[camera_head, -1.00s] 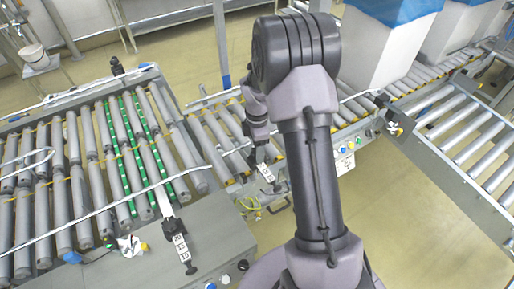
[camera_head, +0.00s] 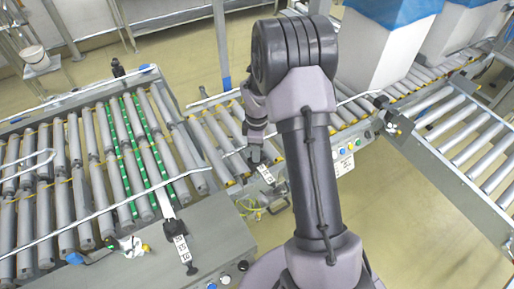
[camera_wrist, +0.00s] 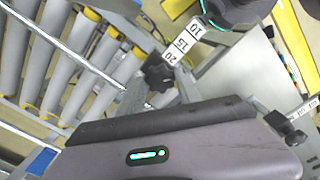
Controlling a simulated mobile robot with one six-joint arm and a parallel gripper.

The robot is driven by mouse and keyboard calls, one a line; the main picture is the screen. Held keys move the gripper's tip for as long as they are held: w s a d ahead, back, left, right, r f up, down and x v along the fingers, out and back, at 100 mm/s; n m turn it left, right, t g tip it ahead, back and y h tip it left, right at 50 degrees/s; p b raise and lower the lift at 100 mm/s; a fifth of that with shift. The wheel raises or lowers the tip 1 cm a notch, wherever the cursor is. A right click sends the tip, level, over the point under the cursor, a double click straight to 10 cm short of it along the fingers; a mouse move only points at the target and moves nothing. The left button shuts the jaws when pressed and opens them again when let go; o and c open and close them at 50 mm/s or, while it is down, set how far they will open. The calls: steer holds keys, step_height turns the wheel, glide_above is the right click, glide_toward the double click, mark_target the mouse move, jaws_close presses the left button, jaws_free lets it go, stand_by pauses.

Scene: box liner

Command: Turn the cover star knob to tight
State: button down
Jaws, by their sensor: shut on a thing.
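A black star knob (camera_wrist: 158,76) stands beside a white scale plate (camera_wrist: 184,42) marked 20, 15, 10 in the wrist view. My gripper (camera_wrist: 160,80) has its two grey fingers on either side of this knob and is shut on it. The grey-purple gripper body fills the bottom of the wrist view. In the head view my gripper (camera_head: 256,157) points down at the line's near edge, just above the same scale plate (camera_head: 266,174). There the arm and fingers hide most of the knob. How tight the knob is cannot be seen.
A second dark knob (camera_wrist: 290,131) and scale lie to the right in the wrist view. The roller conveyor (camera_head: 90,170) with green strips is at left in the head view. White boxes (camera_head: 385,50) stand at the back right. A buttoned panel (camera_head: 345,155) is close by.

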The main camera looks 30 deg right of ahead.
steer(key=m, duration=0.3)
steer(key=shift+m, duration=0.4)
steer(key=m, duration=0.3)
steer(key=shift+m+p, duration=0.3)
steer(key=shift+p, duration=0.05)
steer(key=m, duration=0.3)
steer(key=shift+m, duration=0.4)
steer(key=m, duration=0.3)
steer(key=m+b, duration=0.1)
steer(key=m, duration=0.6)
steer(key=shift+m+b, duration=0.4)
steer(key=m, duration=0.3)
steer(key=shift+b, duration=0.4)
steer(key=shift+m+b, duration=0.4)
steer(key=shift+m, duration=1.5)
